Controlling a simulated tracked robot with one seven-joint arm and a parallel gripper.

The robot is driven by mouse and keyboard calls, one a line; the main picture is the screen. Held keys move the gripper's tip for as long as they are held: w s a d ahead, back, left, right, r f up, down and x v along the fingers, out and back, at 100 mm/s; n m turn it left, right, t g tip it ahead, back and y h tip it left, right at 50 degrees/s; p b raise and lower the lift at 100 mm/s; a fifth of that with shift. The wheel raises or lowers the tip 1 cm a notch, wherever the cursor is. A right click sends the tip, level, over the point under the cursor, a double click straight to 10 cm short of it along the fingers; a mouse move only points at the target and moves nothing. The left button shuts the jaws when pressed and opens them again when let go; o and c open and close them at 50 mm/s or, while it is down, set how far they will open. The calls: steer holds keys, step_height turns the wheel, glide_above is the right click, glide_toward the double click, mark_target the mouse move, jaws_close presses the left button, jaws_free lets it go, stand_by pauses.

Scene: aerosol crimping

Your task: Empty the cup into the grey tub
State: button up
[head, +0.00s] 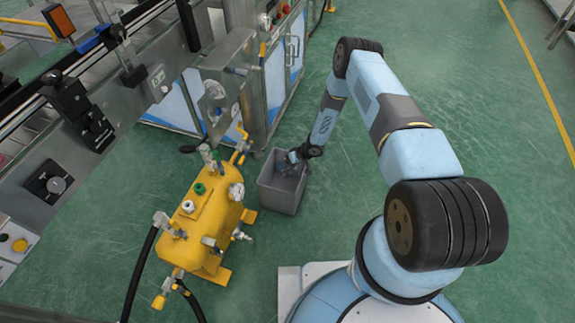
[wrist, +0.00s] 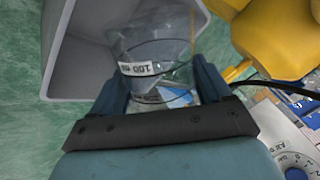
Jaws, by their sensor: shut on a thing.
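A clear cup (wrist: 150,45) with a white "100 ml" label is between the two fingers of my gripper (wrist: 160,88) in the wrist view. The gripper is shut on it. The label's writing appears upside down in that view. The grey tub (wrist: 85,65) opens behind the cup. In the head view the tub (head: 279,200) stands on the green floor, and my gripper (head: 304,153) is at its upper right rim. The cup (head: 289,163) looks tilted over the tub's opening. Whether anything is left in the cup, or lies in the tub, I cannot tell.
A yellow tank (head: 208,220) with valves and a black hose stands just left of the tub. A steel machine cabinet (head: 280,65) stands behind it. In the wrist view a dial (wrist: 296,173) shows at the lower right. The floor (head: 500,150) on the right is clear.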

steer(key=t, duration=0.1)
steer(key=t+y, duration=0.1)
steer(key=s+r+n+t+y, duration=0.1)
steer(key=shift+d+t, duration=0.25)
steer(key=shift+t, duration=0.05)
steer(key=shift+n+t+y, duration=0.5)
steer(key=shift+t+y, duration=0.3)
steer(key=shift+t, duration=0.4)
steer(key=t+y, duration=0.1)
steer(key=n+t+y, duration=0.1)
steer(key=shift+f+t, duration=0.3)
steer(key=shift+f, duration=0.05)
steer(key=shift+w+a+f+n+t+y, duration=0.1)
steer(key=shift+w+f+n+t+y, duration=0.15)
steer(key=shift+y, duration=0.25)
steer(key=shift+w+f+n+t+y, duration=0.1)
steer(key=shift+n+t+y, duration=0.25)
steer(key=shift+y, duration=0.15)
steer(key=shift+r, duration=2.05)
